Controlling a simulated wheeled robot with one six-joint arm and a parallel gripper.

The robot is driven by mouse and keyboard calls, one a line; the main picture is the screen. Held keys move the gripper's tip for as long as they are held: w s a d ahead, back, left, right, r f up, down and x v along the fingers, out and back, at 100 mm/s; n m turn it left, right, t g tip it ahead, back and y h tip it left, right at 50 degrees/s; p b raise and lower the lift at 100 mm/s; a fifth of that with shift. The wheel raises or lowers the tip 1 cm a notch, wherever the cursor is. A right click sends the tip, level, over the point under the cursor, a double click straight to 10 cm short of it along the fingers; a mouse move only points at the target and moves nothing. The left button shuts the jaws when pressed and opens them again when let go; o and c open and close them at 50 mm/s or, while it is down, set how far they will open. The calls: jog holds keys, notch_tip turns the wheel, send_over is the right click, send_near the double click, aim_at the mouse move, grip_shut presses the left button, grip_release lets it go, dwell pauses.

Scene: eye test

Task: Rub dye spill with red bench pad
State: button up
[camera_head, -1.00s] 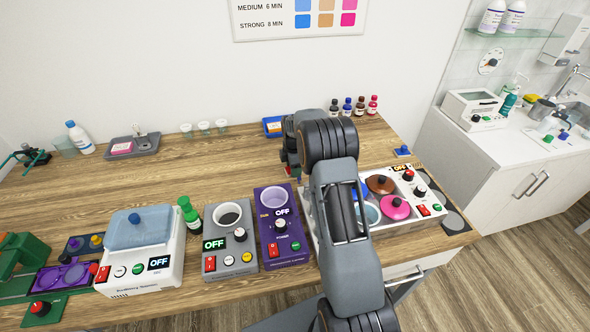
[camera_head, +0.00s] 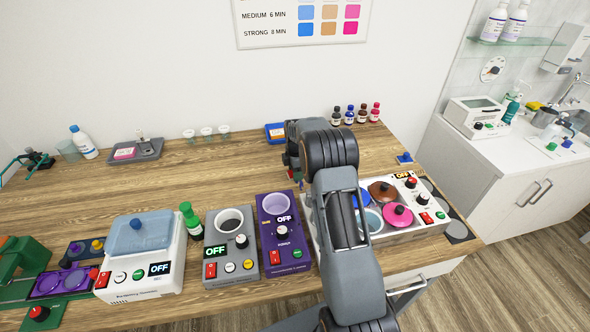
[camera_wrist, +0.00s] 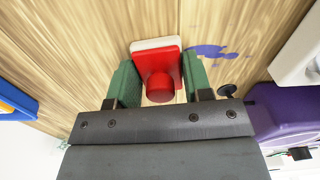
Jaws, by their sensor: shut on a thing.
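The red bench pad (camera_wrist: 157,70) has a red knob and a pale underside; it shows in the wrist view between the green fingers. My gripper (camera_wrist: 160,84) is shut on it. I cannot tell whether the pad touches the wood. The dye spill (camera_wrist: 208,51) is a blue-violet blotch with small spots on the bench, just right of the pad and apart from it in the picture. In the head view my gripper (camera_head: 294,168) is mostly behind my arm, and the spill is hidden there.
The wooden bench (camera_head: 180,177) is clear to the left of my gripper. A purple heater (camera_head: 283,245) and a white multi-pot unit (camera_head: 433,205) stand at the front. A blue tray (camera_head: 275,132) and small bottles (camera_head: 362,114) are at the back.

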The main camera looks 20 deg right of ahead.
aim_at(300, 190)
jog(key=shift+s+a+b, duration=0.2)
jog(key=shift+s, duration=0.75)
jog(key=shift+s+a+b, duration=0.2)
jog(key=shift+s, duration=0.75)
jog(key=shift+s+a+b, duration=0.2)
jog(key=shift+s, duration=0.75)
jog(key=shift+s+a, duration=0.2)
jog(key=shift+s, duration=0.75)
jog(key=shift+s+a+f+b, duration=0.1)
jog(key=shift+s+f+b, duration=0.25)
jog(key=shift+s, duration=0.25)
jog(key=shift+w, duration=0.1)
jog(key=shift+w+r, duration=0.2)
jog(key=shift+w, duration=0.6)
jog(key=shift+w+d+p, duration=0.3)
jog(key=shift+w, duration=0.65)
jog(key=shift+w+d+p, duration=0.25)
jog(key=shift+w+d, duration=0.05)
jog(key=shift+w, duration=0.65)
jog(key=shift+w+d+r+p, duration=0.1)
jog(key=shift+w+d+p, duration=0.1)
jog(key=shift+w, duration=0.65)
jog(key=shift+w+d+r+p, duration=0.1)
jog(key=shift+w+p, duration=0.15)
jog(key=shift+w, duration=0.65)
jog(key=shift+w+d+r+p, duration=0.1)
jog(key=shift+w+d+p, duration=0.1)
jog(key=shift+w, duration=0.65)
